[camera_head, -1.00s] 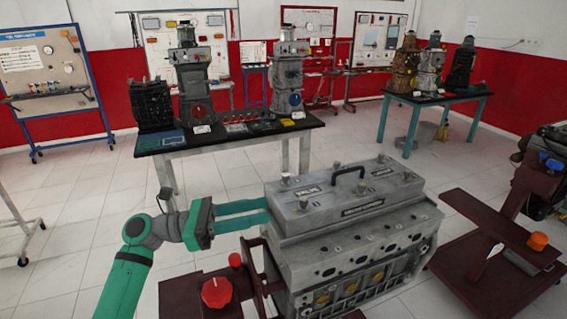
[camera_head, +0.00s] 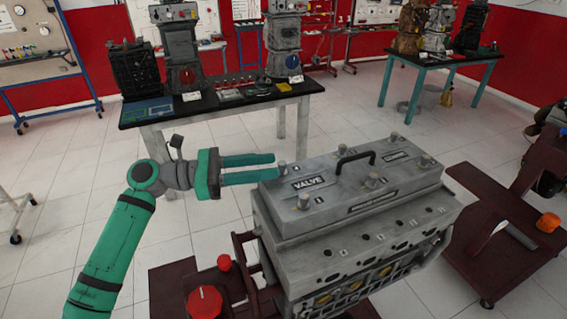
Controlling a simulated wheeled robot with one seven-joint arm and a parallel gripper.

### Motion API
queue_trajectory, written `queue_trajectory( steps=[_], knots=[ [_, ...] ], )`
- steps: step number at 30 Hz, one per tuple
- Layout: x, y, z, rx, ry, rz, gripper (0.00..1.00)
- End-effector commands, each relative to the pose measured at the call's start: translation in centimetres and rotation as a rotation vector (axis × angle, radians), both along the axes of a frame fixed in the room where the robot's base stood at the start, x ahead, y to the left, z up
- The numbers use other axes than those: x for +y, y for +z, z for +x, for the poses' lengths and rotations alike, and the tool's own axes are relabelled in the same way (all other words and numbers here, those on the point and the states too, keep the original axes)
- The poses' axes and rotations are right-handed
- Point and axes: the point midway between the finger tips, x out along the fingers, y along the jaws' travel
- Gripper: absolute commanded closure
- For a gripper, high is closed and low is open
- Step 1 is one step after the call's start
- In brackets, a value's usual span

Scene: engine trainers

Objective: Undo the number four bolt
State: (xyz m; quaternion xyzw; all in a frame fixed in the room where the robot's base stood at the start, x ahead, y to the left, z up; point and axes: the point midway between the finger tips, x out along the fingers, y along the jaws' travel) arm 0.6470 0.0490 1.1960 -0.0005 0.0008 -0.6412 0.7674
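The grey engine block (camera_head: 340,255) carries a grey valve cover (camera_head: 335,207) with a black handle and several bolts. A bolt (camera_head: 282,166) stands at the cover's far left corner. Others are the near left bolt (camera_head: 304,200), near middle bolt (camera_head: 372,179), near right bolt (camera_head: 424,160) and far right bolt (camera_head: 394,136). The small numbers are too blurred to tell surely which bolt is number four. My gripper (camera_head: 276,167) reaches in from the left. Its two green fingers are apart, with their tips beside the far left corner bolt; I cannot tell whether they touch it.
The engine stands on a dark red stand with a red knob (camera_head: 204,303) at the front left. A black-topped table (camera_head: 225,104) with engine parts is behind. Another dark red stand (camera_head: 500,235) is at the right. White floor is open at the left.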

Motion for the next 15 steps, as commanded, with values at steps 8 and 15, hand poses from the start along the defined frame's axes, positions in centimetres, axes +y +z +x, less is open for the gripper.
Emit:
queue_trajectory(
  steps=[8,15],
  knots=[
    [-4.0,0.0,0.6,0.000,-0.005,0.000,0.66],
    [-5.3,0.0,0.8,0.000,-0.010,0.000,0.66]
  ],
)
